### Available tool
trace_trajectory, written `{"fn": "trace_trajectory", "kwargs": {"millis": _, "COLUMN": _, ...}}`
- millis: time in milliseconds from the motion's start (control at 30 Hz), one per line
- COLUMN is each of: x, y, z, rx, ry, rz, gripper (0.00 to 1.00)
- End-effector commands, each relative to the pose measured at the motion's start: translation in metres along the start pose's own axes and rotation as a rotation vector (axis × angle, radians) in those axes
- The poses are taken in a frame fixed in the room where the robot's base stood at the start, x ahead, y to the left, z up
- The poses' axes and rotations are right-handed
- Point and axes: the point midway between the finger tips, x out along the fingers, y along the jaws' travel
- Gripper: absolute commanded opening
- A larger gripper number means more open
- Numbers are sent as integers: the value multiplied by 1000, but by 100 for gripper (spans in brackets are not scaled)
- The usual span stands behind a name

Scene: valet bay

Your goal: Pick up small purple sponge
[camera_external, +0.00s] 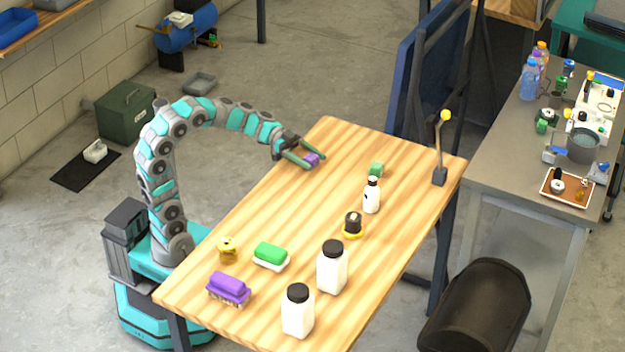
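The small purple sponge (312,159) is at the far left end of the wooden table. My gripper (316,163) is there too, with its two green fingers on either side of the sponge. The fingers look close to its sides, but I cannot tell whether they press on it. The sponge is partly hidden by the fingers, and I cannot tell whether it rests on the table or is lifted.
A lamp (440,176) stands at the right edge. Bare wood surrounds the gripper.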

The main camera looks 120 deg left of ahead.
Motion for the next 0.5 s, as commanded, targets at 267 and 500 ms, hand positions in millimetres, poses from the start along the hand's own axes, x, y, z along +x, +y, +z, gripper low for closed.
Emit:
{"fn": "trace_trajectory", "kwargs": {"millis": 267, "x": 0, "y": 0, "z": 0, "rx": 0, "ry": 0, "rz": 0, "gripper": 40}}
{"fn": "trace_trajectory", "kwargs": {"millis": 500, "x": 0, "y": 0, "z": 0, "rx": 0, "ry": 0, "rz": 0, "gripper": 13}}
